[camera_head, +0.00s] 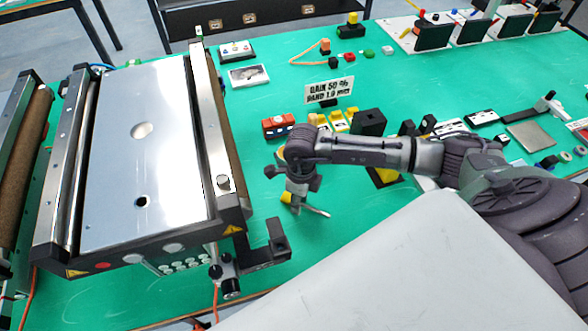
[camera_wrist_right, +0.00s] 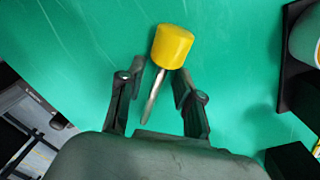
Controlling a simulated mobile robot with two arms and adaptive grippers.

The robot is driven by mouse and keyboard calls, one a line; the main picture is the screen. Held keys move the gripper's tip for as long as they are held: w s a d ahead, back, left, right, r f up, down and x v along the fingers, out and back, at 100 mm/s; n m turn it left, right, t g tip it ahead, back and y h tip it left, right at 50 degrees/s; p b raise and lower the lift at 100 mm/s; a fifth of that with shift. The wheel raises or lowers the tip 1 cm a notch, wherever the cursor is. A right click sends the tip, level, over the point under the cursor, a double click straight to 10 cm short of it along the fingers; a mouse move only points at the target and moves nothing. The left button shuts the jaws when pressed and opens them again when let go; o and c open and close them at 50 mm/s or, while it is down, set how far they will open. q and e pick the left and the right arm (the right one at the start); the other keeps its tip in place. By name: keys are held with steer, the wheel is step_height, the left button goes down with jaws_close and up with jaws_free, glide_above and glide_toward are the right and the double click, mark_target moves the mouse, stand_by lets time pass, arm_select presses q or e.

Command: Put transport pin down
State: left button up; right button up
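The transport pin has a yellow cylindrical head (camera_wrist_right: 172,46) and a thin metal shaft. In the right wrist view it lies slanted against the green tabletop, its shaft between the fingers of my right gripper (camera_wrist_right: 160,72). Green gaps show on both sides of the shaft, so the fingers are open and not clamped on it. In the head view my right gripper (camera_head: 300,203) points down close to the table, right of the conveyor. The pin's yellow head (camera_head: 286,197) shows there, partly hidden by the gripper. My left gripper is not in view.
A mini conveyor (camera_head: 105,165) with a metal plate stands to the left. A black bracket (camera_head: 265,247) sits at its front right corner. A red block (camera_head: 278,126), yellow parts (camera_head: 340,121) and a printed sign (camera_head: 329,90) stand behind the gripper. Green table around the gripper is mostly clear.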

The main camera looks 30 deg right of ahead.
jaws_close()
steer(key=shift+r, duration=0.1)
